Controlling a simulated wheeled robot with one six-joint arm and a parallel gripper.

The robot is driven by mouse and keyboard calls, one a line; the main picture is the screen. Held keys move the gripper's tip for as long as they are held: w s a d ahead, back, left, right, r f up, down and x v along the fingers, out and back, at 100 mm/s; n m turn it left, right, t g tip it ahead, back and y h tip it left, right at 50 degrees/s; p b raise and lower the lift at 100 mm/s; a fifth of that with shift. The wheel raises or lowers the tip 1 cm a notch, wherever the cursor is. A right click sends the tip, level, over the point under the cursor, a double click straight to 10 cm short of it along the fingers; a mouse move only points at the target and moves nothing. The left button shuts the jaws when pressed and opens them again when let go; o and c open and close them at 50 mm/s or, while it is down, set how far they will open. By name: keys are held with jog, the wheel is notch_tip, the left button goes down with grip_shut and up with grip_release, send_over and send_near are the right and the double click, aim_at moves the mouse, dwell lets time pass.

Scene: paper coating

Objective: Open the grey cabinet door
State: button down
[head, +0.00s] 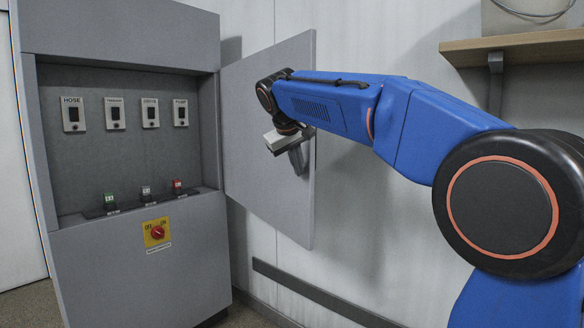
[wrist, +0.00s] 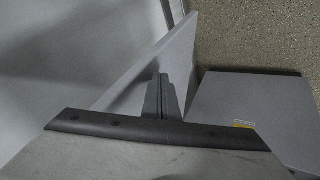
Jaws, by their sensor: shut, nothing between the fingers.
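The grey cabinet (head: 120,264) stands at the left in the head view, its upper recess uncovered. Its grey door (head: 255,150) is swung wide out to the right of the recess, with one broad face towards the head camera. My gripper (head: 299,165) is in front of that face, near the door's free edge. In the wrist view the door (wrist: 180,52) shows nearly edge-on, and my closed gripper fingers (wrist: 163,82) lie close beside it. I cannot tell whether they touch it. The cabinet (wrist: 250,100) is to the right there.
The recess holds several labelled switches (head: 115,113) and small coloured connectors (head: 146,191). A red knob on a yellow plate (head: 157,232) is below. A wooden shelf (head: 515,44) is on the wall at upper right. A dark rail (head: 320,295) runs low on the wall.

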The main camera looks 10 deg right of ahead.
jog(key=shift+d, duration=0.15)
jog(key=w+d, duration=0.4)
jog(key=d, duration=0.6)
jog(key=w+d, duration=0.5)
jog(key=d, duration=0.4)
jog(key=shift+w+d, duration=0.3)
jog(key=shift+d, duration=0.1)
jog(key=s+a+r, duration=0.4)
jog(key=s+r, duration=0.4)
jog(key=shift+s+a, duration=0.25)
jog(key=shift+a, duration=0.05)
